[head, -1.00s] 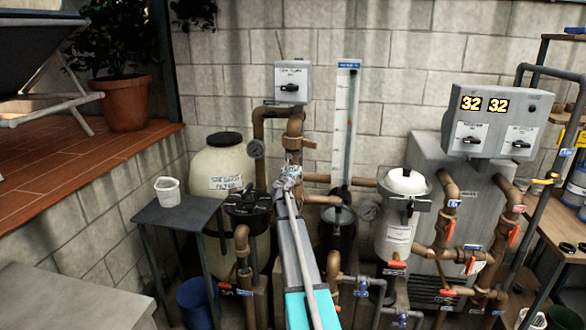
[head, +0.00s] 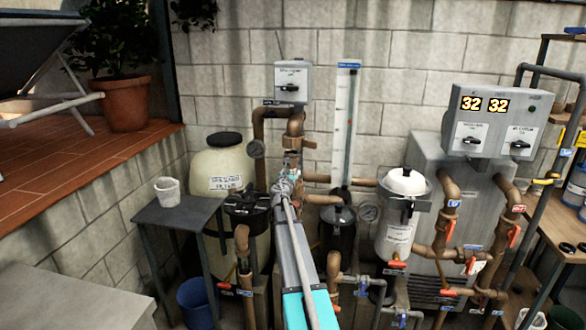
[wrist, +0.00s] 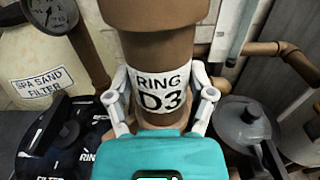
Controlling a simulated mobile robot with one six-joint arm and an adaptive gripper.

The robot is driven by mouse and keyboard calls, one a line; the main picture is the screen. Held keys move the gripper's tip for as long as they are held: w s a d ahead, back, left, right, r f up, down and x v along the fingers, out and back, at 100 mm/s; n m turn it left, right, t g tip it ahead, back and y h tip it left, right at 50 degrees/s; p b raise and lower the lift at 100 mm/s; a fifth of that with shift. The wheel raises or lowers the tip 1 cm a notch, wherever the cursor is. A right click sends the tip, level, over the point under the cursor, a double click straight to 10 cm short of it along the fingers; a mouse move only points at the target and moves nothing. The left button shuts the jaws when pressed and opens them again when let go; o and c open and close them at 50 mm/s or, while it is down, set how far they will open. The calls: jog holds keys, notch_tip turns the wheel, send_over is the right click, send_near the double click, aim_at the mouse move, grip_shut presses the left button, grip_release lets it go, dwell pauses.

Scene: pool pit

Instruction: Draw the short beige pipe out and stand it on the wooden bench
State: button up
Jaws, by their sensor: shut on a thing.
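My gripper (wrist: 162,105) is around a short brown-beige vertical pipe (wrist: 158,60) with a white "RING D3" label, one finger on each side, shut on it. In the head view my gripper (head: 288,182) is at the pipe's lower part, below a wider collar (head: 297,143). The pipe looks upright and in line with the pipework above it. Its lower end is hidden behind my gripper. The wooden bench (head: 560,232) is at the right edge in the head view, partly cut off, with several small items on it.
The sand filter tank (head: 222,165) and a dark lidded housing (head: 246,203) are left of my gripper. A second dark housing (head: 338,215) and a white-lidded filter (head: 402,183) are on the right. A grey cabinet (head: 455,165) and valve pipes stand before the bench.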

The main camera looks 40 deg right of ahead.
jog(key=v, duration=0.8)
jog(key=shift+s+a, duration=0.3)
dwell(1.4)
dwell(0.9)
